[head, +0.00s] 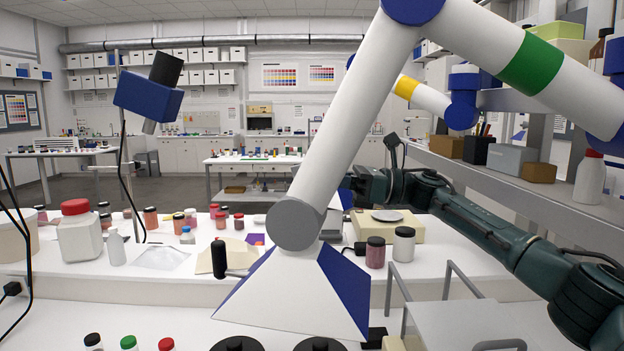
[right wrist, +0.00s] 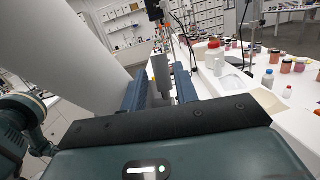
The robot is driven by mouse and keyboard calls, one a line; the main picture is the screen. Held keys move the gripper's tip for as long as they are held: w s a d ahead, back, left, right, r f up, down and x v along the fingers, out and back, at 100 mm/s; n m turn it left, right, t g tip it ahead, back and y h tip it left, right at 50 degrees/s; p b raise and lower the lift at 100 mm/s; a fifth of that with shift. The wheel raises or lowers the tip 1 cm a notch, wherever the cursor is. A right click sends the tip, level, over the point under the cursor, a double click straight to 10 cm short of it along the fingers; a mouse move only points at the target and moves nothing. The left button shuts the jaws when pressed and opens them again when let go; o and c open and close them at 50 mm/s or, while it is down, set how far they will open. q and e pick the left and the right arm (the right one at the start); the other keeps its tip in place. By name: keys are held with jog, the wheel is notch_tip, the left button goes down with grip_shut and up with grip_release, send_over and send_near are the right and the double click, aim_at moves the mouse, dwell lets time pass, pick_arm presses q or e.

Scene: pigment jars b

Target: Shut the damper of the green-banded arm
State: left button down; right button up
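The green-banded arm is a thick white tube (head: 355,110) with a green band (head: 530,63). It slopes down to a grey joint (head: 297,225) above a white and blue hood (head: 295,290). A black handle (head: 218,257) on a thin rod stands at the hood's left side. I cannot tell its setting. My right arm comes in from the right, and its gripper is behind the white tube in the head view. In the right wrist view my right gripper (right wrist: 160,92) has its blue fingers apart. A grey upright piece shows between them, its contact unclear. A large white tube (right wrist: 75,50) is close at left. My left gripper is not in view.
A yellow-banded arm (head: 407,88) hangs behind. A red-lidded white jar (head: 80,230) and several small jars stand on the bench at left. Two jars (head: 375,252) stand right of the hood. A shelf (head: 520,180) runs along the right.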

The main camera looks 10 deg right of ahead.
jog(key=b+v, duration=0.2)
jog(key=v, duration=0.9)
jog(key=shift+b, duration=0.35)
jog(key=shift+a, duration=0.1)
